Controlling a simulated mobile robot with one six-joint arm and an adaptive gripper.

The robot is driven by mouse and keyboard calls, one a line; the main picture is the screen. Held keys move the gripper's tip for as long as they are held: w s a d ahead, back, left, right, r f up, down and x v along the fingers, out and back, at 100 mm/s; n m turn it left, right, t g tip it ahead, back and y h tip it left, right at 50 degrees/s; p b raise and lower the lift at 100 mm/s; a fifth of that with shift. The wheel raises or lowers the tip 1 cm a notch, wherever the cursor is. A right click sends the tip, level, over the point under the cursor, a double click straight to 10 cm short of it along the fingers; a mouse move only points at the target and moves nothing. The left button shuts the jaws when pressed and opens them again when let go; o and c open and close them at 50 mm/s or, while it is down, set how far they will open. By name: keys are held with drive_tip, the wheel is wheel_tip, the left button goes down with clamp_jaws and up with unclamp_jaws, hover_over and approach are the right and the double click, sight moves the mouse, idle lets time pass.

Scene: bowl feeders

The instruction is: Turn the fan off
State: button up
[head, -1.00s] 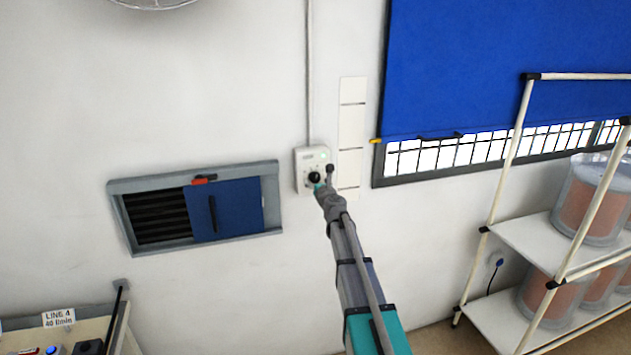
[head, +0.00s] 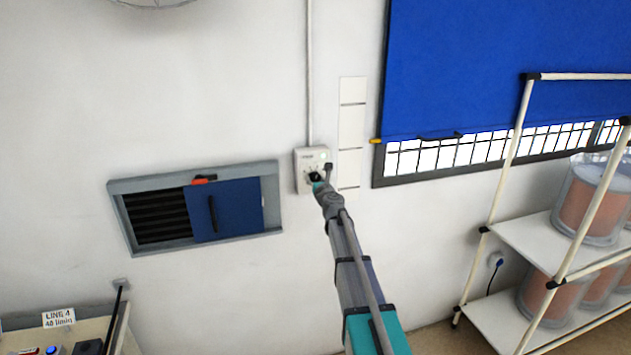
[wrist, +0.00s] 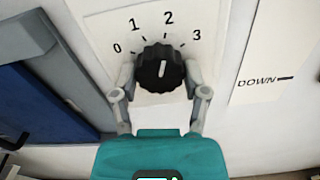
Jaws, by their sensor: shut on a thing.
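The fan's control box (head: 301,158) is a pale box on the wall with a cable conduit running up from it. Its black ribbed knob (wrist: 160,68) fills the middle of the wrist view, on a white plate marked 0, 1, 2 and 3. The white line on the knob is near vertical and points close to the 2. My gripper (wrist: 160,78) is shut on the knob, with one grey finger on each side. In the head view my gripper (head: 316,181) covers part of the box's lower front. A slice of the fan's round guard (head: 152,2) shows at the top edge.
A wall vent with a blue sliding panel (head: 228,210) is left of the box. A pale strip of plates (head: 352,115) runs just right of it. A blue blind (head: 480,60) and a shelf rack (head: 510,245) stand farther right. Bare wall lies below the box.

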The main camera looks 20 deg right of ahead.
drive_tip(key=shift+n, duration=0.4)
drive_tip(key=n, duration=0.6)
drive_tip(key=shift+d+n, duration=0.1)
drive_tip(key=shift+n, duration=0.3)
drive_tip(key=n, duration=0.4)
drive_tip(key=shift+n, duration=0.3)
drive_tip(key=shift+r+n, duration=0.1)
drive_tip(key=shift+n, duration=1.8)
drive_tip(key=o, duration=1.1)
drive_tip(key=shift+o, duration=0.2)
